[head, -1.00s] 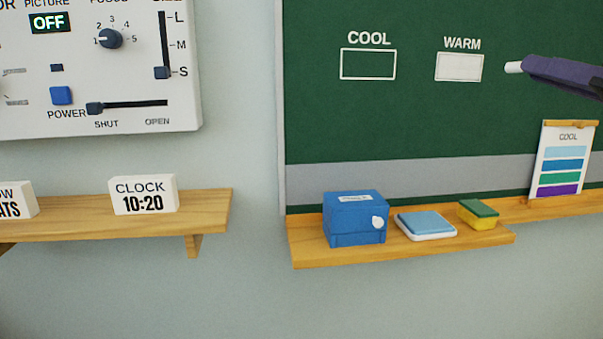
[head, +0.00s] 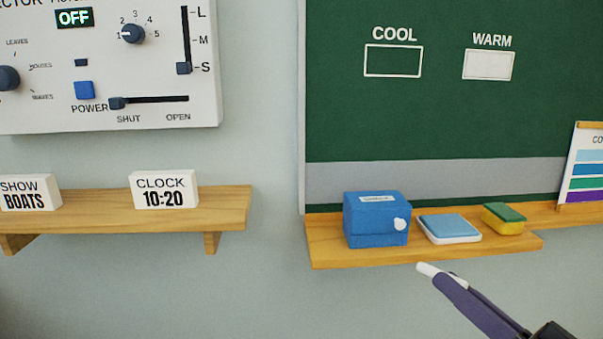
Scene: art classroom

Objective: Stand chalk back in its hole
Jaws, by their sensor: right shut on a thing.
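My right gripper (head: 437,278), with long dark purple fingers, comes in from the lower right. It is shut on a piece of white chalk (head: 426,268), whose pale end sticks out past the fingertips, tilted up to the left. The chalk shows just below the front edge of the ledge in the picture. A blue box (head: 372,228) with a small label on top, too blurred to read surely, stands on the ledge. A round white piece (head: 400,224) shows on its front right. I see no clear empty hole. My left gripper is not in view.
The wooden ledge (head: 345,257) also bears a light blue pad in a white tray (head: 449,236) and a yellow and green sponge (head: 504,218). The green chalkboard (head: 400,120) rises behind. A left shelf (head: 100,218) holds a clock block (head: 165,190).

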